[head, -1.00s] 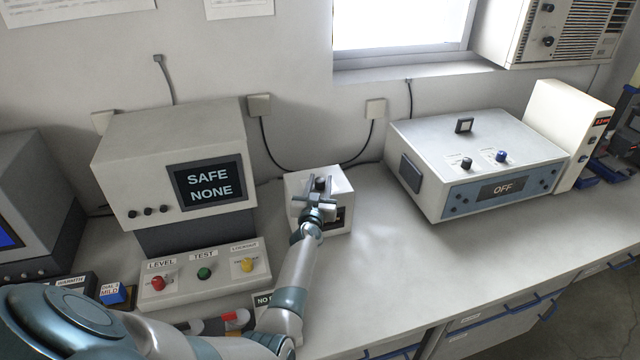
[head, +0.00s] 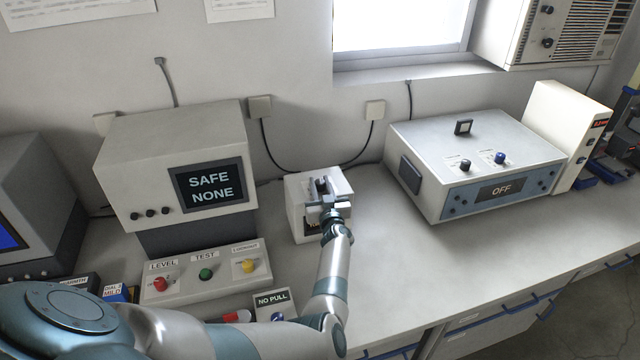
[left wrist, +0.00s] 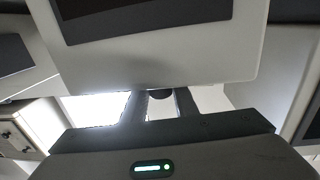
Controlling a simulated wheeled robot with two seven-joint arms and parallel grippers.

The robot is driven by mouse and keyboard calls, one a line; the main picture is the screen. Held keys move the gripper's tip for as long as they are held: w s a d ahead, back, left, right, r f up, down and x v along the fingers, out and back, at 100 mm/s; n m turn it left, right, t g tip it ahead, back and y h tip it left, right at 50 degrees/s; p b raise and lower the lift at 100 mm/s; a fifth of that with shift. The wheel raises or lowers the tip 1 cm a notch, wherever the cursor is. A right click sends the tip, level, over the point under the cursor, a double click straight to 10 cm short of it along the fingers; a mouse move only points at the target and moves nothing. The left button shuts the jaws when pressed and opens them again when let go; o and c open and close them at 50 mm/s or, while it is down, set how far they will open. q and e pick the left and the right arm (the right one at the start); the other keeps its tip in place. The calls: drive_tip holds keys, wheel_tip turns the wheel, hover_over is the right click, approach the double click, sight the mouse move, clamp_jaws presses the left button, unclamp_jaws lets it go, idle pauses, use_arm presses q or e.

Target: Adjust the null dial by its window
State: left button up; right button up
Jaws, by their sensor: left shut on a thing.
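The small white box (head: 301,226) stands on the bench against the wall, between the two larger instruments. A dark round knob (left wrist: 160,96) shows between my finger bars in the left wrist view; I take it to be the null dial. My left gripper (head: 322,186) is at the top of the box, shut on this dial. The dark window (left wrist: 140,18) of the box shows large in the left wrist view. In the head view, my gripper and wrist cover most of the window, so its reading is hidden.
A monitor reading SAFE NONE (head: 210,187) and a panel with red, green and yellow knobs (head: 206,287) stand left. A NO PULL sign (head: 271,298) is near my forearm. A instrument reading OFF (head: 500,190) stands right. The bench (head: 400,270) between is clear.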

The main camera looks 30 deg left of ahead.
use_arm(q)
drive_tip(key=n+g+y+b, duration=0.2)
drive_tip(key=n+g+b, duration=0.1)
drive_tip(key=shift+w+d+f+y, duration=0.1)
drive_tip(key=shift+f+y, duration=0.1)
drive_tip(key=shift+y, duration=0.1)
drive_tip(key=shift+r+n+g+y+b, duration=0.25)
drive_tip(key=shift+n+g+y+b, duration=0.25)
drive_tip(key=shift+g+b, duration=0.55)
drive_tip(key=o, duration=1.1)
drive_tip(key=shift+c, duration=0.2)
